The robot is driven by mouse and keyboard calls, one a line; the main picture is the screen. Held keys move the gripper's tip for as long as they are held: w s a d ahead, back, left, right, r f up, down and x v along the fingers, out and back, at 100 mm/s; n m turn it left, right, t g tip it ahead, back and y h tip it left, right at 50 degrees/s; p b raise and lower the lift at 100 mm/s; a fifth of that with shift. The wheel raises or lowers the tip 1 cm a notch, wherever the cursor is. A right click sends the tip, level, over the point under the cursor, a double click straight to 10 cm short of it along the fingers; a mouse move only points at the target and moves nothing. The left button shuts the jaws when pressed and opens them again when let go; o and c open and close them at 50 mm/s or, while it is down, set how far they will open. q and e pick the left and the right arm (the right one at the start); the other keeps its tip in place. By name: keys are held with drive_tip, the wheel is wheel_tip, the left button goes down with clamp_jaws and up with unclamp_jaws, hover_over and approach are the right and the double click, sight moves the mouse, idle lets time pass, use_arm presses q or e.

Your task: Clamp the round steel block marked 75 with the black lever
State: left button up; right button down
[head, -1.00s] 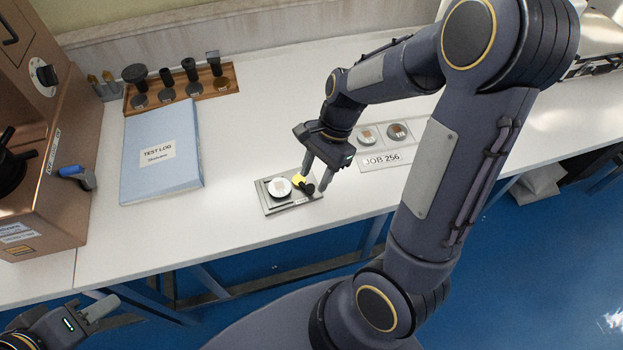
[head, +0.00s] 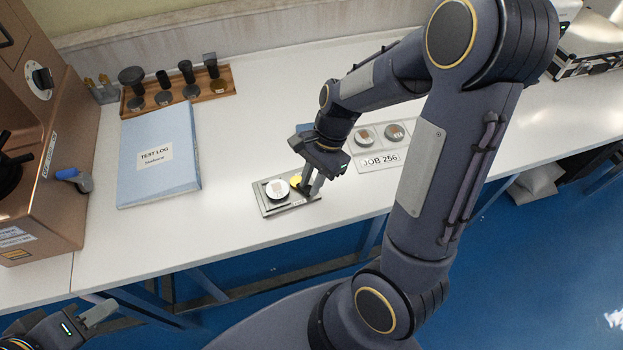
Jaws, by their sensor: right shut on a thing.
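A yellow part (head: 295,181) of the clamp is just right of the block. My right gripper (head: 312,190) is down at the plate's right end, shut on the black lever, which its fingers hide. My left gripper (head: 101,312) is low at the bottom left, away from the table; its jaw opening is unclear.
A blue test log (head: 158,155) lies to the left, with a wooden rack (head: 215,90) of dark tools behind it. A copper-coloured tester (head: 60,190) stands at far left. A JOB 256 card (head: 380,162) and tray with two round blocks lie behind my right gripper.

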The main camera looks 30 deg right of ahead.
drive_tip(key=shift+d+n, duration=0.1)
drive_tip(key=shift+n, duration=0.2)
drive_tip(key=n, duration=0.1)
drive_tip(key=n+g+p, duration=0.1)
drive_tip(key=shift+w+d+r+n, duration=0.1)
drive_tip(key=shift+w+d+n, duration=0.3)
drive_tip(key=n+p, duration=0.1)
drive_tip(key=n, duration=0.1)
drive_tip(key=w+d+n+g+h, duration=0.1)
drive_tip(key=n, duration=0.1)
drive_tip(key=shift+w+g+h+p, duration=0.15)
drive_tip(key=shift+g+h+p, duration=0.15)
drive_tip(key=shift+p, duration=0.1)
drive_tip(key=n, duration=0.1)
drive_tip(key=w+n+h, duration=0.1)
drive_tip(key=n, duration=0.3)
drive_tip(key=shift+w+d+g+h+p, duration=0.1)
drive_tip(key=shift+w+g+h+p, duration=0.2)
drive_tip(key=shift+p, duration=0.05)
drive_tip(key=shift+w+n+h, duration=0.35)
drive_tip(key=shift+n, duration=0.55)
drive_tip(key=shift+w+n+h, duration=0.3)
drive_tip(key=shift+n+h, duration=0.05)
drive_tip(key=shift+n, duration=0.55)
drive_tip(key=c, duration=1.3)
unclamp_jaws()
